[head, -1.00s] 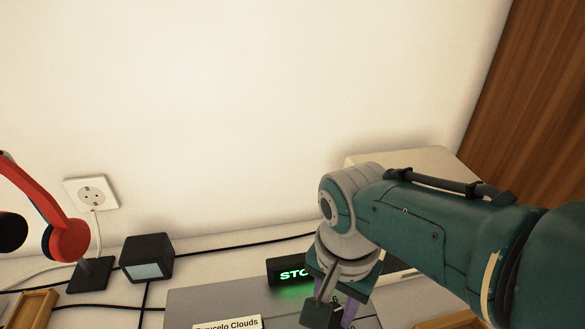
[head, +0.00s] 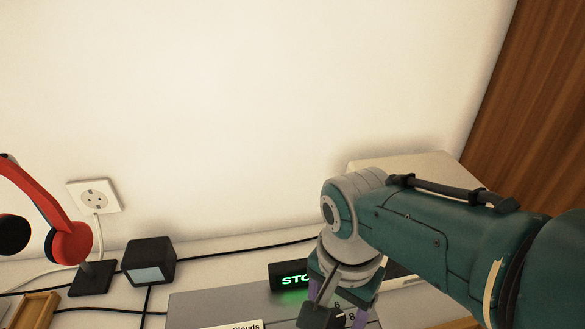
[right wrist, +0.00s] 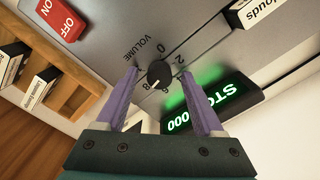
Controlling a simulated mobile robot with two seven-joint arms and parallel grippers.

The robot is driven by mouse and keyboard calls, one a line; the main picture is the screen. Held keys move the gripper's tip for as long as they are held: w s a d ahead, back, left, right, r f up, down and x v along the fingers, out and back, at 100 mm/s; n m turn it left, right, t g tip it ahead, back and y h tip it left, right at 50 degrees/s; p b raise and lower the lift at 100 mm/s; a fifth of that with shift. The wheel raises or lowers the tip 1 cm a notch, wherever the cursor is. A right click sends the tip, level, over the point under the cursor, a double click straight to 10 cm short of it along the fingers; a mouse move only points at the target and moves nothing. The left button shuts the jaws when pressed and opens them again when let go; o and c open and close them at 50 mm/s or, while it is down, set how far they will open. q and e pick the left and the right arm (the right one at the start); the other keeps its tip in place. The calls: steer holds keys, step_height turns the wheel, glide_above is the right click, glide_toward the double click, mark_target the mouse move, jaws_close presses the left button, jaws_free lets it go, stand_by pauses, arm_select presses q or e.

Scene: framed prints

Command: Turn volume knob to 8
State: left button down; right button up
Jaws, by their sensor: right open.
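The volume knob (right wrist: 159,74) is a small dark round knob on the grey panel of a device, with VOLUME and a ring of numbers printed around it. A light mark on the knob faces the lower numbers, near the 8, but I cannot read its exact setting. My right gripper (right wrist: 164,88) is open, with one purple finger on each side of the knob and visible gaps between. In the head view my right gripper (head: 338,303) is over the device (head: 205,306) and hides the knob. My left gripper is out of view.
A green-lit display (head: 289,276) stands close beside the gripper. A red ON/OFF switch (right wrist: 60,18) and a wooden rack (right wrist: 50,75) lie to the left in the wrist view. Red headphones (head: 70,240) and a dark box (head: 148,260) stand at the left.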

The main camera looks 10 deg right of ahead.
mark_target(335, 318)
step_height(335, 318, up, 10)
steer(key=p, duration=0.7)
steer(key=shift+p, duration=0.3)
